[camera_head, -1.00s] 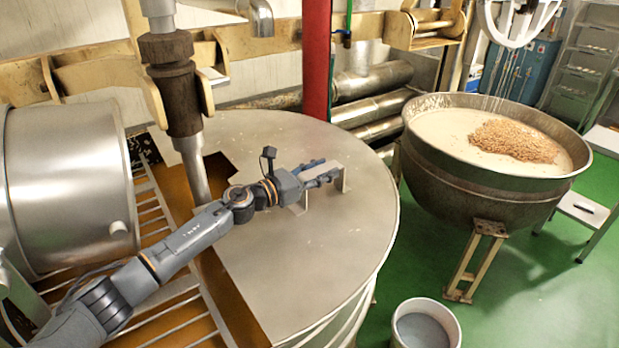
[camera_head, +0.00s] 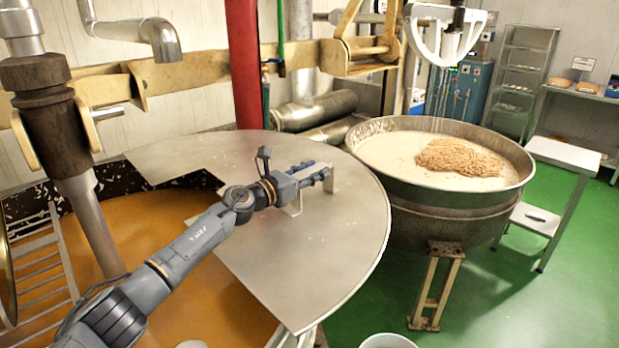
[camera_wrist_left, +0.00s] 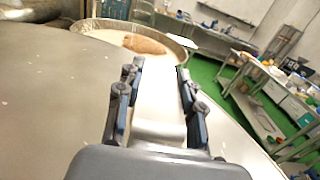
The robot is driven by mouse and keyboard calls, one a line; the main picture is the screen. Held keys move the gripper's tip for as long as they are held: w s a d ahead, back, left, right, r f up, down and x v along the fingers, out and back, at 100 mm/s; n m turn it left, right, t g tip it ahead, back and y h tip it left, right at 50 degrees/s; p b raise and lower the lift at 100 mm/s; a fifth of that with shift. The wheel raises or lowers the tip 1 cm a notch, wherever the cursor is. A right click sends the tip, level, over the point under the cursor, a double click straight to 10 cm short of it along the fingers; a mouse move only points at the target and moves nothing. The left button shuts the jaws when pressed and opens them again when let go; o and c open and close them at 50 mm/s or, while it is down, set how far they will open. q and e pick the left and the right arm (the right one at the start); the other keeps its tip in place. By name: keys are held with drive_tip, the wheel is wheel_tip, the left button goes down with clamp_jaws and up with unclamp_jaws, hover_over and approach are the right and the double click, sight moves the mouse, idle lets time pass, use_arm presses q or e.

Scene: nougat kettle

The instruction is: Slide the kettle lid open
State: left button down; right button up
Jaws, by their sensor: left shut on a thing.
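The kettle lid (camera_head: 318,240) is a flat metal half-disc with a notch cut at its left side. It lies over the right part of the kettle, and an orange-brown mass (camera_head: 160,245) shows in the open part to the left. A pale bracket-shaped handle (camera_head: 331,178) stands on the lid. My left gripper (camera_head: 318,174) is shut on this handle. In the left wrist view the handle (camera_wrist_left: 158,105) lies between the two fingers. My right gripper is not in view.
A second kettle (camera_head: 445,200) with white mass and a heap of nuts stands to the right on a beige leg. A red column (camera_head: 243,65) rises behind the lid. A brown-collared vertical shaft (camera_head: 48,110) stands at left. Green floor lies front right.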

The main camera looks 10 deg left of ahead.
use_arm(q)
drive_tip(key=c, duration=0.8)
unclamp_jaws()
drive_tip(key=shift+s+f, duration=0.1)
drive_tip(key=shift+c, duration=0.2)
drive_tip(key=shift+s+a, duration=0.1)
drive_tip(key=shift+a, duration=0.05)
drive_tip(key=v, duration=1.2)
